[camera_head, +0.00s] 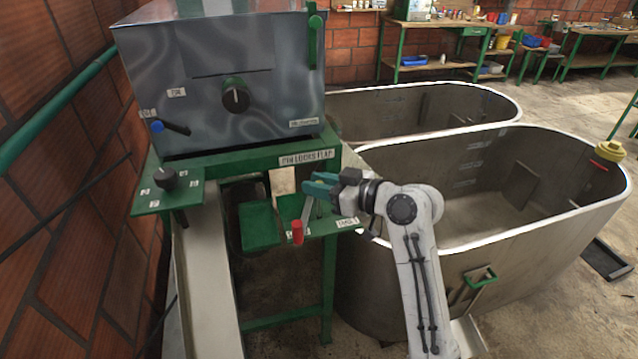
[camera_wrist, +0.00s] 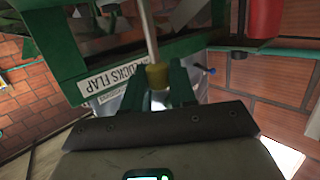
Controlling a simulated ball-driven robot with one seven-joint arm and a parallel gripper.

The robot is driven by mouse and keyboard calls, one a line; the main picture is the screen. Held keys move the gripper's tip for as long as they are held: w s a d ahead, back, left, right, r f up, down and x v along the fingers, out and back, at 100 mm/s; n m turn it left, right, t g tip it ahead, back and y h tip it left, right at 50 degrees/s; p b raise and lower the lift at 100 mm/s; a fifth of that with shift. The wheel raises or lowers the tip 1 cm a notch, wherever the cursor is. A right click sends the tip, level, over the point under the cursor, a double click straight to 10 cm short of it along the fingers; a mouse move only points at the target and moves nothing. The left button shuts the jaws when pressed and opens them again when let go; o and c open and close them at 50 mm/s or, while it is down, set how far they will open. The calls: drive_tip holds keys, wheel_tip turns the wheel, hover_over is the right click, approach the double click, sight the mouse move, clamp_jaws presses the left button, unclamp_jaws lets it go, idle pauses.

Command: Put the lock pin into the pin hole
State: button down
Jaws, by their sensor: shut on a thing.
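My gripper (camera_head: 318,187) is in front of the green stand, below the "PIN LOCKS FLAP" label (camera_head: 307,157). In the wrist view the green fingers (camera_wrist: 159,84) are shut on the yellow head of the lock pin (camera_wrist: 157,76). The pin's pale metal rod (camera_wrist: 147,30) runs from the head toward the top of the picture, slightly tilted. I cannot make out the pin in the head view. The label also shows left of the fingers in the wrist view (camera_wrist: 106,76). The pin hole is not discernible in either view.
A red-handled lever (camera_head: 297,231) hangs just below and left of my gripper; its handle also shows in the wrist view (camera_wrist: 265,18). A green ledge (camera_head: 345,226) lies below my gripper. A large metal tub (camera_head: 540,235) stands to the right, a pale chute (camera_head: 208,290) to the left.

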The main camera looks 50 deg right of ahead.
sight(319, 216)
drive_tip(key=shift+f+b, duration=1.7)
drive_tip(key=shift+f, duration=0.45)
drive_tip(key=c, duration=0.8)
unclamp_jaws()
drive_tip(key=shift+r, duration=0.1)
drive_tip(key=b+v, duration=0.1)
drive_tip(key=v, duration=0.9)
drive_tip(key=shift+s, duration=0.4)
